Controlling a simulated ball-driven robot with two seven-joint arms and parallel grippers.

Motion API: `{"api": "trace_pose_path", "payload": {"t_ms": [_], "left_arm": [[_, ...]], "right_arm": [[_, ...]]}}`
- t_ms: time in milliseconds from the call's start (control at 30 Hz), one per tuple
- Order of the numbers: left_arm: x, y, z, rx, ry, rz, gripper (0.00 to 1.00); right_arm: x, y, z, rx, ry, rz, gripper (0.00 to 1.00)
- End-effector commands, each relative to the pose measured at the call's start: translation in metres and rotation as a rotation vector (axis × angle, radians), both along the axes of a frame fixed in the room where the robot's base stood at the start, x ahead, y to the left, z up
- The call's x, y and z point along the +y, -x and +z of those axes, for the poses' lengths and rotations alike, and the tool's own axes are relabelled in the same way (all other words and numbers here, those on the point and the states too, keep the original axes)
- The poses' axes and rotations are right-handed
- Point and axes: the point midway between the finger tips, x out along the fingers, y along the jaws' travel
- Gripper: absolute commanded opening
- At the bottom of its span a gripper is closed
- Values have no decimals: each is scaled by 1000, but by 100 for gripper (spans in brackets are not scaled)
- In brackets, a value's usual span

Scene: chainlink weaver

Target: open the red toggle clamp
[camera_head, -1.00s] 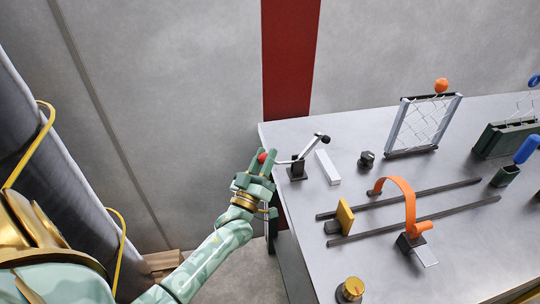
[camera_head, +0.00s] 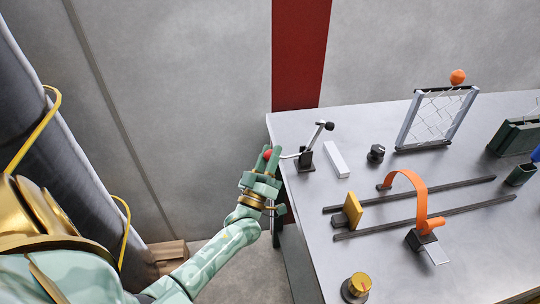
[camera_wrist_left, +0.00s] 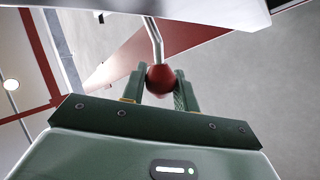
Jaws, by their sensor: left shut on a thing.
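The toggle clamp stands on a dark block (camera_head: 306,160) near the left end of the grey table. Its metal handle (camera_head: 288,156) reaches out past the table's left edge and ends in a red ball (camera_head: 267,155). Its other arm (camera_head: 317,135) slants up to the right with a black tip. My left gripper (camera_head: 267,160) is shut on the red ball, beyond the table edge. In the left wrist view the ball (camera_wrist_left: 160,79) sits between the two green fingers, with the bent metal rod rising from it. My right gripper is not in view.
A white bar (camera_head: 336,159) and a black knob (camera_head: 376,153) lie right of the clamp. Farther right are two dark rails (camera_head: 440,221), an orange arched handle (camera_head: 419,192) and a framed wire mesh (camera_head: 437,118). The space left of the table (camera_head: 280,140) is open.

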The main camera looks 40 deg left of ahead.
Motion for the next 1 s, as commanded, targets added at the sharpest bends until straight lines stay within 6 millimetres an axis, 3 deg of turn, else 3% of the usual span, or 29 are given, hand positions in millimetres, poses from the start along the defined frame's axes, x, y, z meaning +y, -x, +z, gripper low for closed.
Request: {"api": "trace_pose_path", "payload": {"t_ms": [33, 100, 467, 567, 1000], "left_arm": [[1, 1, -4, 11, -1, 2, 35], [1, 1, -4, 11, -1, 2, 48], [-1, 6, -6, 5, 0, 1, 48], [-4, 19, -14, 7, 1, 0, 48], [-27, 112, -73, 10, 1, 1, 48]], "right_arm": [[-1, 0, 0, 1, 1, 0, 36], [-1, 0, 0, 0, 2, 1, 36], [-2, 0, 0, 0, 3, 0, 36], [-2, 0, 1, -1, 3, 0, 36], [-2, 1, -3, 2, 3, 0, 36]]}}
